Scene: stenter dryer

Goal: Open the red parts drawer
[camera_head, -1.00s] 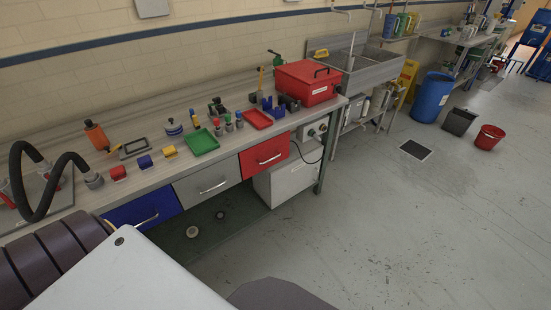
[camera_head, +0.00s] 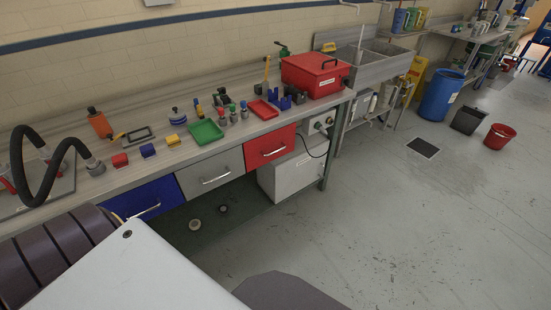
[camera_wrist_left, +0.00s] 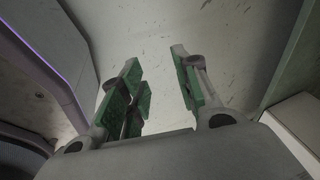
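The red parts drawer (camera_head: 270,147) is closed, flush in the front of the workbench, at the right end of a row of drawers. Its silver bar handle (camera_head: 273,151) faces out. In the left wrist view my left gripper (camera_wrist_left: 158,85) is open, its green-padded fingers apart with nothing between them and the grey floor behind. Neither gripper shows in the head view, and the drawer does not clearly show in the left wrist view. My right gripper is not in view.
A grey drawer (camera_head: 211,172) and a blue drawer (camera_head: 146,200) sit left of the red one, both closed. A white cabinet (camera_head: 293,176) stands below it. The benchtop holds trays, bottles and a red toolbox (camera_head: 314,76). The floor (camera_head: 400,220) in front is clear.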

